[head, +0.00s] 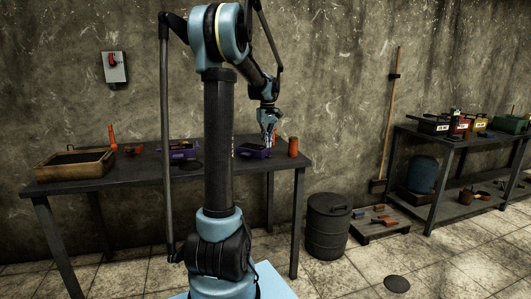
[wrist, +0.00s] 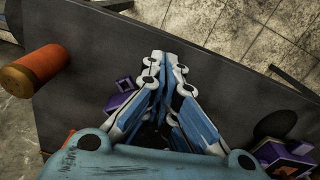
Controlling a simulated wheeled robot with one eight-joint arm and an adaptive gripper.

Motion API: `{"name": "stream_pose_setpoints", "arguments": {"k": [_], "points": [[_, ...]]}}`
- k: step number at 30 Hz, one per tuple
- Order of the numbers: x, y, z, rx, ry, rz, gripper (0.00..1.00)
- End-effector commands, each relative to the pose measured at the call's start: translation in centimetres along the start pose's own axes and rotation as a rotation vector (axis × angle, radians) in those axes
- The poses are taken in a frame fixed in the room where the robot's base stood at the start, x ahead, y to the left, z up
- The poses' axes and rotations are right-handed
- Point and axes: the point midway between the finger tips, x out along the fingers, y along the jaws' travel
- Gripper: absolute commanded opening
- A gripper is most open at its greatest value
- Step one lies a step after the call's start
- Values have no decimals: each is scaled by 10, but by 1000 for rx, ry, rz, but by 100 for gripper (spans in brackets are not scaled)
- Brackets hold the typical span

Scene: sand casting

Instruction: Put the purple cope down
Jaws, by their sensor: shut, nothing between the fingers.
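Two purple flask parts are on the dark table; I cannot tell for sure which is the cope. One purple part (head: 252,152) lies near the right end of the table, right by my gripper (head: 269,143). In the wrist view, part of it shows to the left of my fingers (wrist: 120,98), mostly hidden behind them. The other purple part (head: 183,152), with a pale label, lies further left, and its edge shows at the lower right of the wrist view (wrist: 290,160). My gripper (wrist: 167,62) is shut and empty, pointing down over the table.
An orange-brown cylinder (head: 293,147) stands at the right end of the table (head: 120,180). A wooden sand tray (head: 75,164) and an orange cone (head: 112,136) are at the left. A black disc (wrist: 275,124) lies on the tabletop. A dark drum (head: 328,225) stands on the floor.

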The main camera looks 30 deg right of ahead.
Motion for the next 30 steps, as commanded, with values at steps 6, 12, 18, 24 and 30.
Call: {"name": "stream_pose_setpoints", "arguments": {"k": [6,12,18,24,30], "points": [[-16,0,0,0,0,0,0],[-18,0,0,0,0,0,0],[-18,0,0,0,0,0,0],[-18,-2,0,-1,0,0,0],[-22,-37,9,-10,8,6,0]]}}
